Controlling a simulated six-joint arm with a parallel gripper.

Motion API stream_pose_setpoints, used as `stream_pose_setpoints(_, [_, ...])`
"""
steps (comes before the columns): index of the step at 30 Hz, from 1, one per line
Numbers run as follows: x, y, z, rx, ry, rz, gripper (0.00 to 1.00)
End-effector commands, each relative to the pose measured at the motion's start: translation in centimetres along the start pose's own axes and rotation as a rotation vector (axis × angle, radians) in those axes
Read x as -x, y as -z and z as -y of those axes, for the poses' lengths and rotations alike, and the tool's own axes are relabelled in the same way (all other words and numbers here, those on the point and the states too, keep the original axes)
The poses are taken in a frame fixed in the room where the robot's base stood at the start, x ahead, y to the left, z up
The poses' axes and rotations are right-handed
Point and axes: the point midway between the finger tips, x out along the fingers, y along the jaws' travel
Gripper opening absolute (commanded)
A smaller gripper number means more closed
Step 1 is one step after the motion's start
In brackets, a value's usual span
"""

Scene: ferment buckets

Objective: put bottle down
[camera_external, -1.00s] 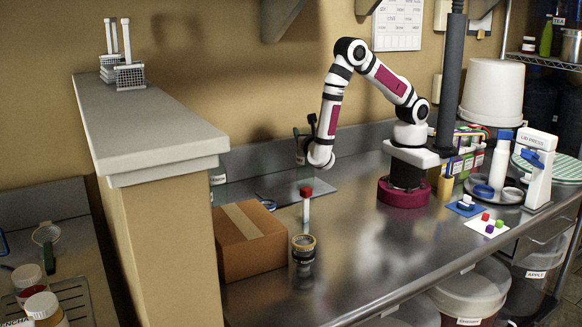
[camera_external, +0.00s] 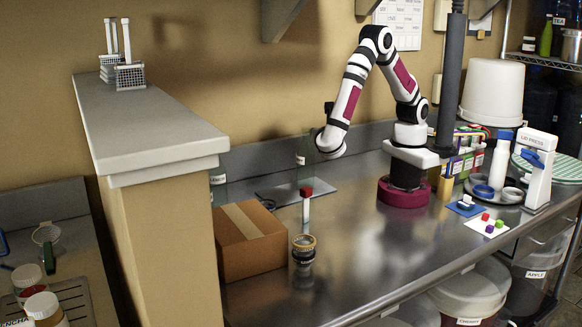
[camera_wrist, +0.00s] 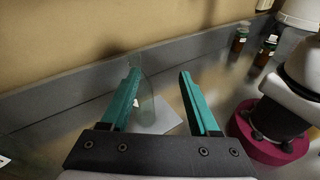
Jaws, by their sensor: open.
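A clear, see-through bottle (camera_external: 302,162) with a small white label stands upright at the back of the counter, by the wall. In the wrist view the bottle (camera_wrist: 147,88) is faint, beside the left finger and partly behind it, with its lower part near a light flat sheet. My gripper (camera_wrist: 160,76) is open, its two teal fingers wide apart and holding nothing. In the external view my arm's end is just right of the bottle; the fingers are hard to make out there.
A cardboard box (camera_external: 250,243), a red-capped tube (camera_external: 306,203) and a dark ringed cylinder (camera_external: 303,250) stand in front. A flat sheet (camera_external: 318,187) lies at the back. Brown bottles (camera_wrist: 266,50) stand right in the wrist view. The middle counter is clear.

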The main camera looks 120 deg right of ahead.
Motion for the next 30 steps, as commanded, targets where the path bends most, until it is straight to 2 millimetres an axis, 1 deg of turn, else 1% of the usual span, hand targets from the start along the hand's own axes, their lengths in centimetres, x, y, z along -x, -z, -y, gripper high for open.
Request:
stream_pose_setpoints(1, [-0.7,-1.8,1.8,-0.099,0.095,-0.117,0.62])
stream_pose_setpoints(2, [-1.1,-2.6,3.2,-0.168,0.166,-0.195,0.62])
stream_pose_setpoints(3, [-1.4,-3.3,5.3,-0.267,0.269,-0.303,0.62])
stream_pose_setpoints(5, [-1.2,-3.9,8.6,-0.426,0.436,-0.466,0.62])
stream_pose_setpoints(6, [-0.7,-4.0,10.6,-0.535,0.555,-0.57,0.62])
stream_pose_setpoints(7, [-0.1,-4.0,12.0,-0.614,0.644,-0.644,0.62])
stream_pose_setpoints(9, [1.6,-3.8,14.4,-0.779,0.845,-0.794,0.62])
stream_pose_setpoints(10, [2.4,-3.7,15.2,-0.838,0.923,-0.844,0.62])
stream_pose_setpoints(13, [4.4,-3.6,16.6,-0.974,1.12,-0.962,0.62])
stream_pose_setpoints(16, [5.3,-3.5,17.0,-1.031,1.215,-1.007,0.62])
stream_pose_setpoints(22, [5.5,-3.5,17.0,-1.037,1.228,-1.012,0.62])
stream_pose_setpoints(23, [5.5,-3.5,17.0,-1.037,1.228,-1.012,0.65])
stream_pose_setpoints(24, [5.5,-3.5,17.0,-1.037,1.227,-1.012,0.67])
stream_pose_setpoints(30, [5.6,-3.5,17.0,-1.035,1.226,-1.014,0.67])
